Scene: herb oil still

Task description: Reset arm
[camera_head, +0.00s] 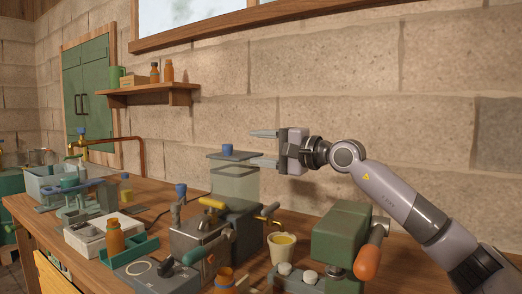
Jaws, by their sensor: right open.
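My right gripper (264,148) shows in the head view, its arm coming in from the right. Its two fingers point left and are spread apart with nothing between them at the tips. It is raised over the bench, close to the clear tank (236,184) with a dark flat lid (232,156) and a blue knob (228,149). The lower finger appears beside or behind the lid's right edge; I cannot tell whether they touch. My left gripper is not in view.
A grey still body (195,245) with taps stands below the tank. A cup of yellow liquid (282,247), a green machine (340,235) with an orange handle (368,262), and a brown bottle (115,238) crowd the wooden bench. A wall shelf (150,94) is behind.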

